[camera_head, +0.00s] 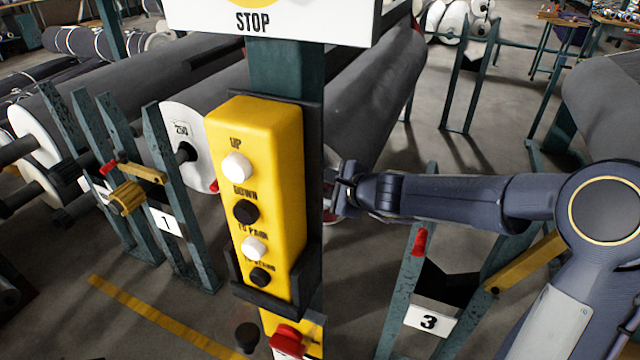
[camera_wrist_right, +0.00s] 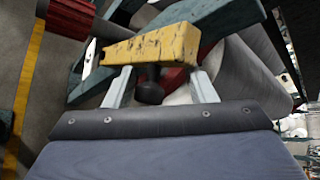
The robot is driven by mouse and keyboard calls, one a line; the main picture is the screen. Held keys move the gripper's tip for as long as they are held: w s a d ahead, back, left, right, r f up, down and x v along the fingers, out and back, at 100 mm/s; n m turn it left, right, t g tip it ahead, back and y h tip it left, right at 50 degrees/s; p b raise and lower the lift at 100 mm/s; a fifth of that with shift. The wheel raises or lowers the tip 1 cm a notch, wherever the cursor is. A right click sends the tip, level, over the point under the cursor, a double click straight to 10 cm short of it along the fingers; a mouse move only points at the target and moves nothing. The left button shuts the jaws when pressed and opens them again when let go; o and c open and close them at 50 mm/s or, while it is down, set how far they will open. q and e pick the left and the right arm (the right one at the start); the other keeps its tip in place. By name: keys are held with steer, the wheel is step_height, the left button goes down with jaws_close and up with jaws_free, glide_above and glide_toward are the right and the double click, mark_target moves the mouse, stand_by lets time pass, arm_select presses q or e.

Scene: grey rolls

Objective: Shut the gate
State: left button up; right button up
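My right gripper (camera_head: 345,190) reaches in from the right, beside the yellow control box, which partly hides it. In the right wrist view its two pale fingers (camera_wrist_right: 162,88) stand apart. A yellow bar (camera_wrist_right: 150,43), probably a gate bar, crosses just past the fingertips; I cannot tell whether they touch it. A black round knob (camera_wrist_right: 150,90) and a red part (camera_wrist_right: 174,78) show beneath the bar. Other yellow bars are at stand 1 (camera_head: 142,173) and at stand 3 (camera_head: 527,262). My left gripper is not in view.
The yellow control box (camera_head: 268,190), with white and black buttons, hangs on a dark post in front. Large grey rolls (camera_head: 375,95) lie behind it. Green stands carry signs 1 (camera_head: 165,222) and 3 (camera_head: 430,320). A yellow floor line (camera_head: 160,318) runs at lower left.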

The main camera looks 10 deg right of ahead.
steer(key=v, duration=0.3)
steer(key=p+v, duration=0.1)
steer(key=v, duration=0.1)
steer(key=shift+s+a+r, duration=0.2)
steer(key=shift+a+r, duration=0.1)
steer(key=shift+a, duration=0.05)
